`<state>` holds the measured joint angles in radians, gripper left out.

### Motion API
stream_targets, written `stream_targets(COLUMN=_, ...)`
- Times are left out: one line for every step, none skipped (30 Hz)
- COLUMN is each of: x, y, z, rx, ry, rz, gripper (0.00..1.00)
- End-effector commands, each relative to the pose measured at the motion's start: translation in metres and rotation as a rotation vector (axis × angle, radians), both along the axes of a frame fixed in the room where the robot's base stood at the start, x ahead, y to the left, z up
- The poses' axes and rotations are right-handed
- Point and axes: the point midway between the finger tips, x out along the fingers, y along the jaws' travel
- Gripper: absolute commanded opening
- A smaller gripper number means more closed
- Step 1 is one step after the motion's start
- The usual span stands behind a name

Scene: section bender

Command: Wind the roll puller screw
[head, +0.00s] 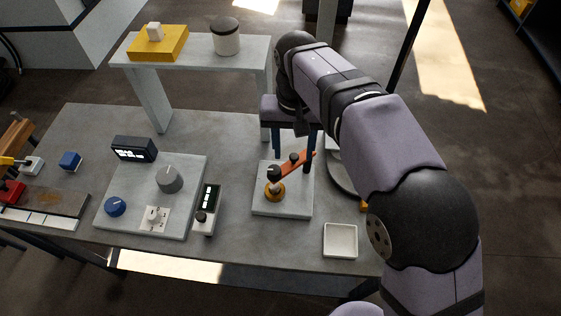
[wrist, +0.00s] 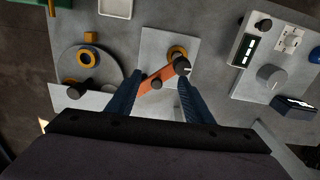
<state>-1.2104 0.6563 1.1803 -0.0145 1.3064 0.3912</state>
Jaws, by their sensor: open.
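The screw device stands on a light grey square plate (head: 262,207), also in the wrist view (wrist: 157,37). It has an orange bar (head: 305,160) set over a yellow-orange ring (head: 275,195). My gripper (wrist: 159,76) is open and points down over the bar. I cannot tell whether a finger touches it.
A round grey disc (wrist: 70,65) with a yellow ring and dark knob lies beside the plate. A white tray (head: 340,254) is in front. A control panel (head: 130,221) with knobs and a small display box (head: 207,202) are left. A raised shelf (head: 190,62) stands behind.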

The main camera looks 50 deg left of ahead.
Motion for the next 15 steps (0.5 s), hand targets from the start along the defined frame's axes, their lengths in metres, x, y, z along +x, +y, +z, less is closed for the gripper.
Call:
stream_targets(x=-0.015, y=0.011, z=0.001, rx=0.002, ry=0.005, rz=0.023, gripper=0.47)
stream_targets(x=-0.021, y=0.015, z=0.002, rx=0.003, ry=0.007, rz=0.031, gripper=0.47)
stream_targets(x=-0.028, y=0.019, z=0.002, rx=0.002, ry=0.009, rz=0.039, gripper=0.47)
stream_targets(x=-0.032, y=0.022, z=0.002, rx=0.003, ry=0.01, rz=0.044, gripper=0.47)
stream_targets(x=-0.034, y=0.024, z=0.002, rx=0.004, ry=0.011, rz=0.047, gripper=0.47)
stream_targets(x=-0.037, y=0.025, z=0.002, rx=0.005, ry=0.012, rz=0.05, gripper=0.47)
stream_targets(x=-0.038, y=0.026, z=0.002, rx=0.005, ry=0.013, rz=0.051, gripper=0.47)
stream_targets(x=-0.039, y=0.026, z=0.002, rx=0.005, ry=0.013, rz=0.052, gripper=0.47)
stream_targets(x=-0.039, y=0.026, z=0.002, rx=0.004, ry=0.013, rz=0.052, gripper=0.47)
stream_targets(x=-0.039, y=0.026, z=0.002, rx=0.004, ry=0.013, rz=0.052, gripper=0.47)
stream_targets(x=-0.039, y=0.026, z=0.001, rx=0.004, ry=0.013, rz=0.052, gripper=0.47)
stream_targets(x=-0.039, y=0.026, z=0.0, rx=0.004, ry=0.014, rz=0.052, gripper=0.47)
stream_targets(x=-0.039, y=0.026, z=-0.002, rx=0.004, ry=0.014, rz=0.052, gripper=0.47)
stream_targets(x=-0.039, y=0.026, z=-0.004, rx=0.004, ry=0.014, rz=0.052, gripper=0.47)
stream_targets(x=-0.038, y=0.026, z=-0.007, rx=0.002, ry=0.014, rz=0.052, gripper=0.47)
